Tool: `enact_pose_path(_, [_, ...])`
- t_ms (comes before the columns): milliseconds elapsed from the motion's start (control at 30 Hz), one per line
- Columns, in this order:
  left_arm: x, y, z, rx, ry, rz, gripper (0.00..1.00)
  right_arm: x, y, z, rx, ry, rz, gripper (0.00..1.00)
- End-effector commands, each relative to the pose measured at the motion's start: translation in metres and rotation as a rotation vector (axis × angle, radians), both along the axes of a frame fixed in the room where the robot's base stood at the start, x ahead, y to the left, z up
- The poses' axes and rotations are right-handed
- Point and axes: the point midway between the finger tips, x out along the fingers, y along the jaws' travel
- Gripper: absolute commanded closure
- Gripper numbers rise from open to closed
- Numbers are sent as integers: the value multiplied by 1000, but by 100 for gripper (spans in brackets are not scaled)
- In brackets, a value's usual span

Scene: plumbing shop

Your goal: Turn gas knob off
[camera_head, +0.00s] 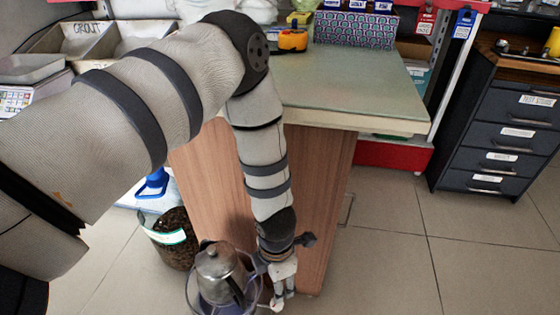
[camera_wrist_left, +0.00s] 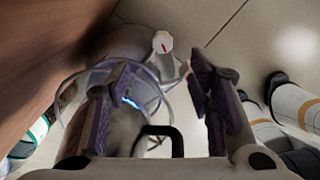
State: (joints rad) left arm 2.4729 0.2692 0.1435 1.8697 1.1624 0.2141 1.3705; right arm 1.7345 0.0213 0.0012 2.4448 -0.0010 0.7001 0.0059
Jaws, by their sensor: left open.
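A metal kettle (camera_head: 218,275) with a dark handle stands on a low gas burner on the floor, in front of the wooden counter's end. In the left wrist view a blue flame (camera_wrist_left: 130,102) shows at the burner. The white gas knob (camera_wrist_left: 163,42) with a red mark lies just beyond my left fingertips, between them in the picture. My left gripper (camera_head: 281,289) points down beside the kettle, on its right. In the left wrist view its two dark fingers (camera_wrist_left: 159,70) are apart with nothing between the pads. Contact with the knob cannot be told. My right gripper is out of view.
The wooden counter (camera_head: 215,180) with a glass top (camera_head: 350,90) stands close behind my left arm. A dark drawer cabinet (camera_head: 495,130) is at right. The tiled floor (camera_head: 390,250) between is clear.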

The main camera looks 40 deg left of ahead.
Motion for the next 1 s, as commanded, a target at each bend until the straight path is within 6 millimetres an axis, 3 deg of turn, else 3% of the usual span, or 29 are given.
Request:
enact_pose_path(200, [-3,0,-61,0,9,1,52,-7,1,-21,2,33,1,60])
enact_pose_path(400, [-2,0,-102,1,7,0,52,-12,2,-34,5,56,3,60])
enact_pose_path(567, [-1,0,-114,1,3,0,52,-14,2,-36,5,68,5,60])
enact_pose_path(800, [-1,0,-114,1,2,0,52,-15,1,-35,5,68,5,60])
enact_pose_path(867, [-1,0,-114,1,2,0,61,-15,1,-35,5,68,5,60])
enact_pose_path(1000, [-1,0,-114,1,2,-1,93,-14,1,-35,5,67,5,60])
